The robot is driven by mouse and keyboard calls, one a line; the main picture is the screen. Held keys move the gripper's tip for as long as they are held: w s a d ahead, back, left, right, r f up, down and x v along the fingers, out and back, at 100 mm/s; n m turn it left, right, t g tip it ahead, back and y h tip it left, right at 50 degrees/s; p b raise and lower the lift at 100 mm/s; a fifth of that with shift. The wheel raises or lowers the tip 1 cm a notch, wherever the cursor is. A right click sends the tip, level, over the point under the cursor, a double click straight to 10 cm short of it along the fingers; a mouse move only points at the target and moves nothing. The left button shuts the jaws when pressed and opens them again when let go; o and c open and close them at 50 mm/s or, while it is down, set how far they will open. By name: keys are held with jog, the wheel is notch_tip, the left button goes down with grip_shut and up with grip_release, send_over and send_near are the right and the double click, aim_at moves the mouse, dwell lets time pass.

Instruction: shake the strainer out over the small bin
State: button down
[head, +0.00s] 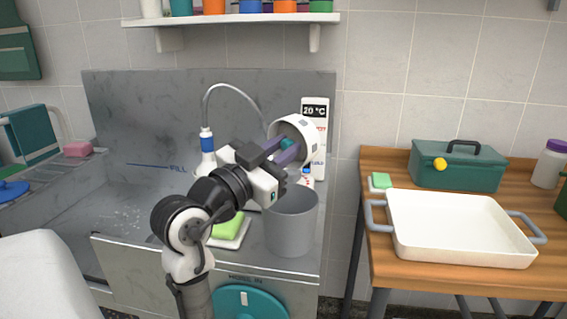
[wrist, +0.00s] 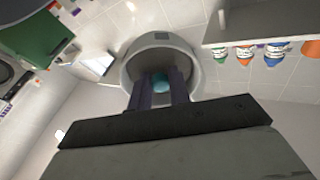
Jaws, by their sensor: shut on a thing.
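The strainer (head: 311,133) is a white, cup-shaped piece with a teal part inside. My gripper (head: 288,152) reaches into its open side with purple fingers and is shut on the teal part. The strainer is tipped on its side and held above the small bin. In the wrist view the strainer (wrist: 145,63) looks like a grey cup around my gripper (wrist: 162,90), with a blue-teal knob between the fingers. The small grey bin (head: 291,225) stands upright on the counter beneath it. The bin's inside is mostly hidden, and I cannot tell whether anything is in the strainer.
A green sponge on a white dish (head: 230,232) lies left of the bin. A hose with a white and blue nozzle (head: 207,150) and a 20 °C display (head: 315,112) stand behind. A wooden table (head: 365,160) at right holds a white tray (head: 460,252) and a green box (head: 457,172).

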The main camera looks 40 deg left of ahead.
jog(key=shift+w+f+t+b, duration=0.1)
jog(key=shift+f+t+b, duration=0.4)
jog(key=shift+b, duration=0.7)
jog(key=shift+w+f+t+b, duration=0.1)
jog(key=shift+f+t+b, duration=0.1)
jog(key=shift+t+b, duration=0.75)
jog(key=shift+b, duration=1.05)
jog(key=shift+t, duration=0.25)
jog(key=shift+r, duration=0.1)
jog(key=shift+r+p, duration=0.8)
jog(key=shift+r, duration=0.8)
notch_tip(320, 180, down, 4)
jog(key=b, duration=0.3)
jog(key=shift+w+r, duration=0.1)
jog(key=shift+r, duration=0.25)
